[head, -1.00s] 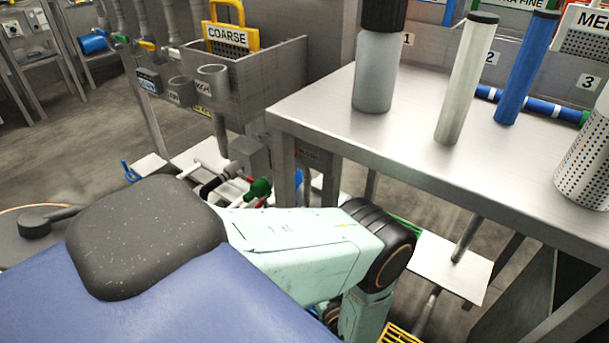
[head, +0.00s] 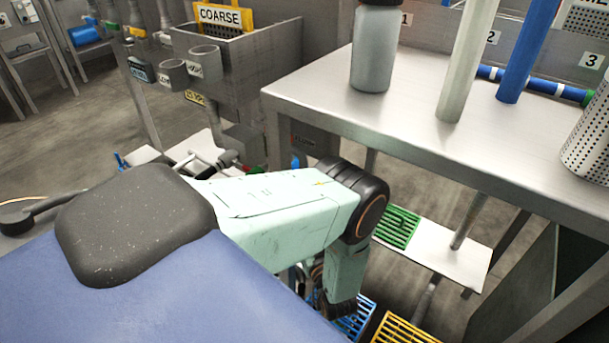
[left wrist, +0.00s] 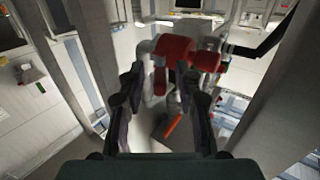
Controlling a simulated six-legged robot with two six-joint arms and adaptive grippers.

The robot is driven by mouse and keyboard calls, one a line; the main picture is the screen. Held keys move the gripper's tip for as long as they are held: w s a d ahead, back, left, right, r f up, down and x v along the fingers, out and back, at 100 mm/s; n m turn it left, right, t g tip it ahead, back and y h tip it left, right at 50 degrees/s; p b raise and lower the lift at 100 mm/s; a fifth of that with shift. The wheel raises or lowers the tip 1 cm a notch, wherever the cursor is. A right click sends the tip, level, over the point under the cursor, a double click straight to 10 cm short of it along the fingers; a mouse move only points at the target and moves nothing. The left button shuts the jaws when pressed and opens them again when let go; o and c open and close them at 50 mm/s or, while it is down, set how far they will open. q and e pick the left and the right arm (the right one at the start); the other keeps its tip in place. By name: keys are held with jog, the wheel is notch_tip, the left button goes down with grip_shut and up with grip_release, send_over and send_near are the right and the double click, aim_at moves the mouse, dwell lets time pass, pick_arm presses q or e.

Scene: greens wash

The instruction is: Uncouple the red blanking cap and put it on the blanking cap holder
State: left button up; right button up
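In the left wrist view my left gripper (left wrist: 162,86) is open, with its two dark fingers apart. Just beyond the fingertips is a red part (left wrist: 176,49) on a grey pipe fitting, which looks like the red blanking cap; I cannot tell if a finger touches it. A thin orange-red piece (left wrist: 172,127) shows lower between the fingers. In the head view my arm's links hide most of the fitting; only a small red bit (head: 256,169) shows past the arm. I cannot make out the blanking cap holder for certain. My right gripper is not in view.
A steel table (head: 400,125) with a grey bottle (head: 377,55) and upright tubes stands right of my arm. A trough (head: 270,50) with cups and a COARSE tag is behind. Green (head: 397,227), blue (head: 354,318) and yellow (head: 405,328) grates lie low down.

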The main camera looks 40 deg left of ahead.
pick_arm(q)
jog(key=shift+c, duration=0.2)
grip_shut()
jog(key=shift+w+n+g, duration=0.1)
jog(key=shift+n+g, duration=0.2)
jog(key=shift+g, duration=0.1)
jog(key=shift+w+d+n+g+y, duration=0.1)
jog(key=shift+w+n+g+y, duration=0.25)
jog(key=shift+n+g, duration=0.6)
jog(key=shift+w+d+n+g+y, duration=0.1)
jog(key=shift+w+n+g+y, duration=0.3)
jog(key=shift+g, duration=1)
jog(key=shift+w+d+n+g+y, duration=0.15)
jog(key=shift+n+g+y, duration=0.3)
jog(key=shift+n+g, duration=0.6)
jog(key=shift+w+n+g, duration=0.15)
jog(key=shift+n+g, duration=0.15)
jog(key=shift+g, duration=0.4)
jog(key=shift+o, duration=0.2)
grip_release()
jog(key=shift+s+r+m+t, duration=0.1)
jog(key=shift+s+m+t, duration=0.1)
jog(key=shift+m+t, duration=0.45)
